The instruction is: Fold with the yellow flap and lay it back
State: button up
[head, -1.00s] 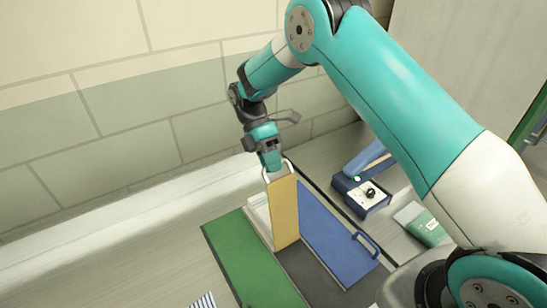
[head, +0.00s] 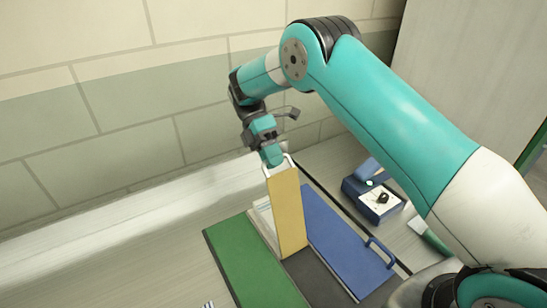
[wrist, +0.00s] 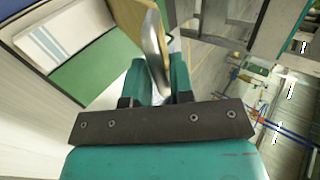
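The yellow flap (head: 287,212) stands raised on the folding board, near upright, its top leaning a little left in the head view. My gripper (head: 271,157) is at its top edge, shut on the flap's pale handle. In the wrist view, my gripper's teal fingers (wrist: 160,85) close around the metallic handle (wrist: 154,48), and part of the yellow flap (wrist: 127,14) shows. The green panel (head: 250,262) and the blue panel (head: 342,238) with its handle lie flat on either side. White cloth with blue stripes (wrist: 40,42) lies on the board, mostly hidden behind the flap in the head view.
A blue sealer-like device (head: 374,200) with a dial stands right of the board. A green packet (head: 432,238) is partly hidden behind my arm. The tiled wall (head: 120,130) rises behind the table. The table (head: 130,262) left of the board is largely clear.

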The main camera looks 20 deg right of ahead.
jog(key=shift+o, duration=1.1)
jog(key=p+v, duration=0.7)
jog(key=shift+r, duration=0.4)
jog(key=shift+w+f+p, duration=0.2)
jog(key=shift+p, duration=0.35)
